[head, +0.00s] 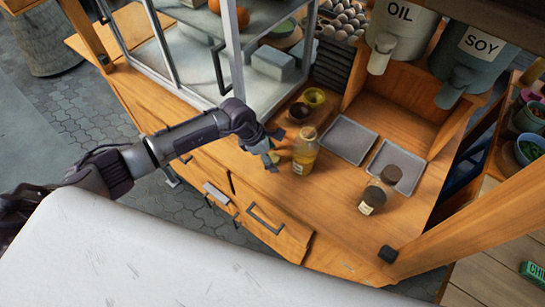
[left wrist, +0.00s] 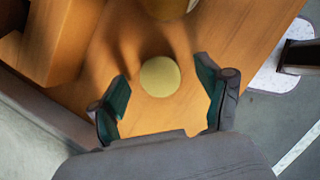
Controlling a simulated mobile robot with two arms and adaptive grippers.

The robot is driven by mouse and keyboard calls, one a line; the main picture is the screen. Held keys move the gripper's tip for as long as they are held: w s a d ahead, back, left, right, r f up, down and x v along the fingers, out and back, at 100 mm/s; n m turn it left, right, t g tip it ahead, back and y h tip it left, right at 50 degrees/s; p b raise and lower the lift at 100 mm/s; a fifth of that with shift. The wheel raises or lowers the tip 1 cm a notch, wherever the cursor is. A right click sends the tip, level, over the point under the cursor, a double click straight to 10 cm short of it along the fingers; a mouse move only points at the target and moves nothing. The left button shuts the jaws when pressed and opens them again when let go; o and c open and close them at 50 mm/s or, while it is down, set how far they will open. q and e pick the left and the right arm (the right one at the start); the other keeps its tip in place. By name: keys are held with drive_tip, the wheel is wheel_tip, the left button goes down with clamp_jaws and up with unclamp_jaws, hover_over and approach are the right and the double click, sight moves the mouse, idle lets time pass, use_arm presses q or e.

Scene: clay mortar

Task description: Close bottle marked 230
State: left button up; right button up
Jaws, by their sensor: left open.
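A clear bottle (head: 304,156) with yellowish contents and a pale label stands upright on the wooden counter. Its label is too small to read, and I cannot tell whether its mouth is open. A small round pale-yellow disc, looking like a cap (left wrist: 160,76), lies on the counter in the left wrist view. My left gripper (head: 274,151) is just left of the bottle. In the left wrist view its open fingers (left wrist: 161,95) are on either side of the cap, with nothing held. The bottle's lower part (left wrist: 165,6) shows at that view's top edge. My right gripper is out of view.
Two brown-lidded jars (head: 372,198) (head: 390,175) stand to the right, near two grey trays (head: 348,138) (head: 397,165). Small bowls (head: 300,111) (head: 314,97) sit behind the bottle. A glass cabinet (head: 190,50) rises behind my left arm. Oil (head: 400,28) and soy (head: 474,55) dispensers hang above.

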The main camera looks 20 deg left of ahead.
use_arm(q)
drive_tip(key=c, duration=0.8)
drive_tip(key=shift+o, duration=0.2)
wheel_tip(320, 180, up, 10)
drive_tip(key=b, duration=0.2)
drive_tip(key=shift+b, duration=0.35)
